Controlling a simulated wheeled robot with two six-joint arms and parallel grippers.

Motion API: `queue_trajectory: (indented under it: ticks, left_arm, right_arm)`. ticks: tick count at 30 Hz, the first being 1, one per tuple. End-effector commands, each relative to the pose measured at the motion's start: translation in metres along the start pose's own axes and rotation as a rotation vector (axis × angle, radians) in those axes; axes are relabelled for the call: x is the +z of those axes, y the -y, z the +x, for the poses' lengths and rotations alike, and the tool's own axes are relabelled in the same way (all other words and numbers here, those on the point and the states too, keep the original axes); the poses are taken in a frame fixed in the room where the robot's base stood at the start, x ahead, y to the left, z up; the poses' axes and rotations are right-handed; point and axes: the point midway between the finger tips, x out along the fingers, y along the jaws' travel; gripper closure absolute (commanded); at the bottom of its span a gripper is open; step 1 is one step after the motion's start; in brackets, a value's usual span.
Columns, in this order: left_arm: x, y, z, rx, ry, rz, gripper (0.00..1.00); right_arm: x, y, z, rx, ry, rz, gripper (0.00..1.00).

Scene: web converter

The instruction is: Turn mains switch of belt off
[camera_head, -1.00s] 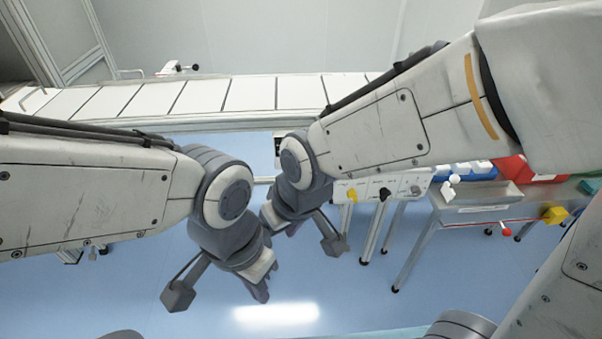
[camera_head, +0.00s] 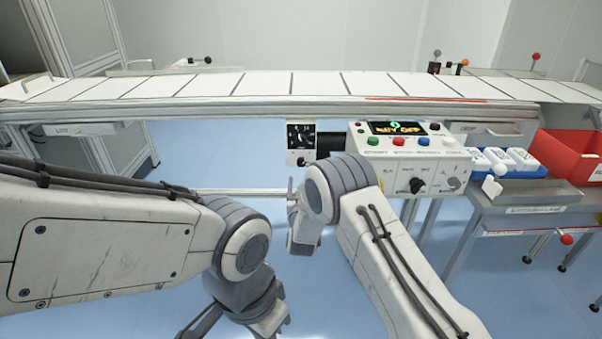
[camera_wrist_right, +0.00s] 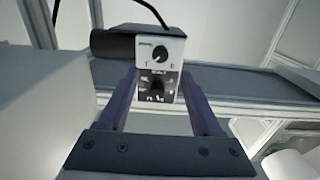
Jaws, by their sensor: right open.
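A small white switch box (camera_head: 301,158) hangs under the belt's front rail in the head view, beside a dark cylinder. In the right wrist view the switch box (camera_wrist_right: 173,48) shows a dark round knob (camera_wrist_right: 160,54) on a white face and a dark marked plate (camera_wrist_right: 157,87). My right gripper (camera_head: 292,203) is below the box in the head view. In its wrist view the gripper (camera_wrist_right: 162,82) is open, its two fingers reaching toward the box with nothing held; contact cannot be told. My left gripper (camera_head: 238,322) is low at the bottom edge, its fingertips cut off.
The belt (camera_head: 260,86) runs across the back. A control panel (camera_head: 412,150) with coloured buttons, a lit display and a black knob stands right of the box. A red bin (camera_head: 575,155) and a blue tray (camera_head: 520,172) are at far right.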

Motion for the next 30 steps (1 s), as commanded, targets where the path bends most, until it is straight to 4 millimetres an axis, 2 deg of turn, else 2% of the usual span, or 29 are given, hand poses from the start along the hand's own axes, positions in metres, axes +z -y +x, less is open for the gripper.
queue_trajectory:
  ticks: [9,15,21,30]
  left_arm:
    - [0.001,0.001,0.012,0.000,0.000,0.000,1.00]
    - [0.001,0.001,0.018,0.000,0.000,0.000,1.00]
    - [0.001,0.001,0.019,0.000,0.000,0.000,1.00]
    - [0.001,0.001,0.019,0.000,0.000,0.000,1.00]
  right_arm:
    - [0.002,0.000,0.056,0.000,0.000,0.001,0.34]
    - [0.001,0.000,0.081,-0.001,0.001,0.000,0.34]
    - [0.000,0.000,0.092,-0.002,0.003,-0.001,0.34]
    - [0.000,0.000,0.093,-0.002,0.004,-0.001,0.34]
